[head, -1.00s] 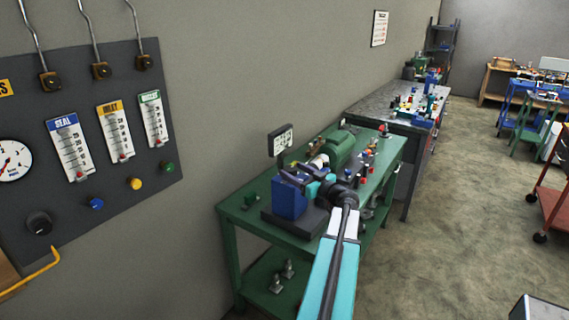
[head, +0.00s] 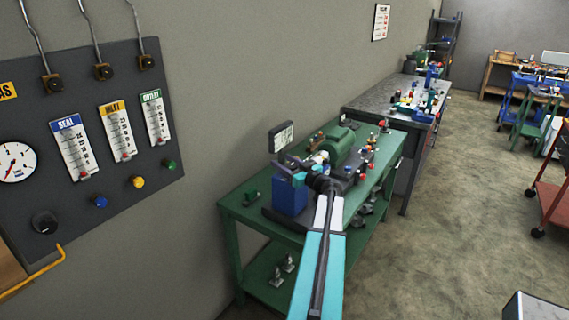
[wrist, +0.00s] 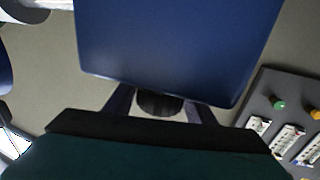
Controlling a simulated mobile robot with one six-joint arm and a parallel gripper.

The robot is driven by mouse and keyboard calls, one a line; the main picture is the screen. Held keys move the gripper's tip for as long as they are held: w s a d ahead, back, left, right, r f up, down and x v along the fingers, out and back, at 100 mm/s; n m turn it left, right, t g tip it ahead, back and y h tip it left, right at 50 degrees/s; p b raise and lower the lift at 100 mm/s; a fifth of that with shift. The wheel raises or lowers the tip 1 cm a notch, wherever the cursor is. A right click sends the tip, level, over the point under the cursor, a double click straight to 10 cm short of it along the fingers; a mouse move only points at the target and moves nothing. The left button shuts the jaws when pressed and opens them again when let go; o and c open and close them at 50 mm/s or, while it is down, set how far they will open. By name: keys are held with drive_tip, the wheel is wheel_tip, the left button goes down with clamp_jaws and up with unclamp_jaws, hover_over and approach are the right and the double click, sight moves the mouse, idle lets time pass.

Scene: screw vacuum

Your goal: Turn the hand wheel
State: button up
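The green bench (head: 240,212) along the wall carries a blue box-shaped unit (head: 290,198), a green motor and a small sign. My gripper (head: 283,169) is above the top of this unit in the head view, with its dark fingers spread. In the wrist view the blue unit (wrist: 175,45) fills the upper middle and hides the fingertips. A dark ribbed round part (wrist: 160,103) shows between the fingers, with gaps beside it. It may be the hand wheel, but most of it is hidden. I cannot tell whether the fingers touch it.
A dark wall panel (head: 85,205) with gauges and coloured buttons is on the left; it also shows in the wrist view (wrist: 262,90). The green motor (head: 336,146) and red-topped fittings (head: 371,141) stand beyond the unit.

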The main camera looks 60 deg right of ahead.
drive_tip(key=c, duration=0.7)
drive_tip(key=b, duration=0.1)
drive_tip(key=m+h+b, duration=0.1)
drive_tip(key=b, duration=0.1)
drive_tip(key=shift+d+f+h+b, duration=0.1)
drive_tip(key=shift+f+h+b, duration=0.1)
drive_tip(key=shift+h+b, duration=0.1)
drive_tip(key=m+g+h+b, duration=0.1)
drive_tip(key=b, duration=0.2)
drive_tip(key=m+h+b, duration=0.1)
drive_tip(key=b, duration=0.1)
drive_tip(key=shift+s+d+g+h+b, duration=0.15)
drive_tip(key=shift+d+g+h+b, duration=0.1)
drive_tip(key=shift+g+h+b, duration=0.15)
drive_tip(key=h+b, duration=0.1)
drive_tip(key=m+g+h+b, duration=0.1)
drive_tip(key=shift+s+d+m+b, duration=0.1)
drive_tip(key=shift+d+m+b, duration=0.1)
drive_tip(key=shift+m+b, duration=0.15)
drive_tip(key=shift+s+d+r+m+g+h, duration=0.15)
drive_tip(key=shift+m+g+h, duration=0.2)
drive_tip(key=shift+g+h, duration=0.2)
drive_tip(key=shift+m+g+h, duration=0.3)
drive_tip(key=shift+g+h, duration=0.05)
drive_tip(key=shift+s+d+r+m+g+h+p, duration=0.15)
drive_tip(key=shift+m+g+h+p, duration=0.4)
drive_tip(key=shift+p, duration=0.4)
drive_tip(key=shift+s+d+f+m+g+h+p, duration=0.15)
drive_tip(key=shift+m+g+h+p, duration=0.4)
drive_tip(key=shift+p, duration=0.4)
